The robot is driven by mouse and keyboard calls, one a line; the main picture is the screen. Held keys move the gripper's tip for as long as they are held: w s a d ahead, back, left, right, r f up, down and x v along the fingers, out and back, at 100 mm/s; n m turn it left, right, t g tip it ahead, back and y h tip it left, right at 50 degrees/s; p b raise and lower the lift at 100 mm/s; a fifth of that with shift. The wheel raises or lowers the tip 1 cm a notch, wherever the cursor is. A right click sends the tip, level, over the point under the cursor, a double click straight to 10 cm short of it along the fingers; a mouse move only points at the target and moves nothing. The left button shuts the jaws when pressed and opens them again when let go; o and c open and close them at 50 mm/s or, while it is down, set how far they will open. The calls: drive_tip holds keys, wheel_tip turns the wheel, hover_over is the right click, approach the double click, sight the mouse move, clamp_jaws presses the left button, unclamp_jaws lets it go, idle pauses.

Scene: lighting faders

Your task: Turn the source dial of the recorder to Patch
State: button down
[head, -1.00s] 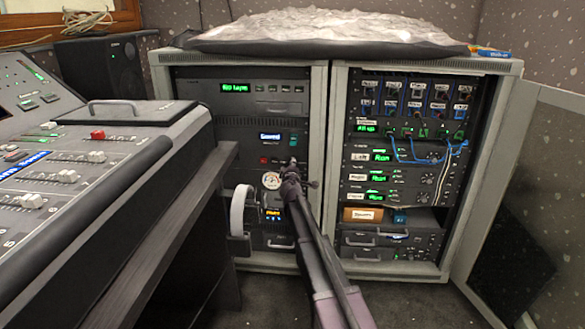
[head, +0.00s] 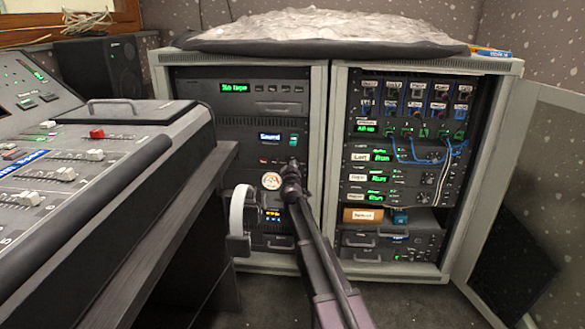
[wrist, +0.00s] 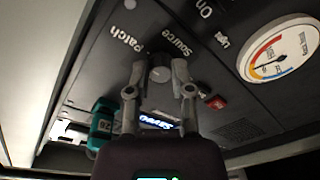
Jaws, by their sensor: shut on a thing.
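My gripper (wrist: 160,78) is shut on the dial, one finger on each side. Where the dial's mark points is too small to tell. In the head view my gripper (head: 292,164) reaches the recorder panel in the left rack, below the lit blue display (head: 270,137), and hides the dial.
A round meter (wrist: 283,52) and a red switch (wrist: 215,102) sit beside the dial, and a teal part (wrist: 104,118) is at lower left. The mixing desk (head: 80,165) stands left, and the right rack (head: 340,230) with blue cables stands to the right.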

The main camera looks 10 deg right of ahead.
drive_tip(key=shift+w+d, duration=0.1)
drive_tip(key=shift+w, duration=0.05)
drive_tip(key=c, duration=0.5)
unclamp_jaws()
drive_tip(key=shift+s, duration=0.2)
drive_tip(key=s+a, duration=0.2)
drive_tip(key=s, duration=0.9)
drive_tip(key=shift+s+a, duration=0.15)
drive_tip(key=shift+s, duration=0.15)
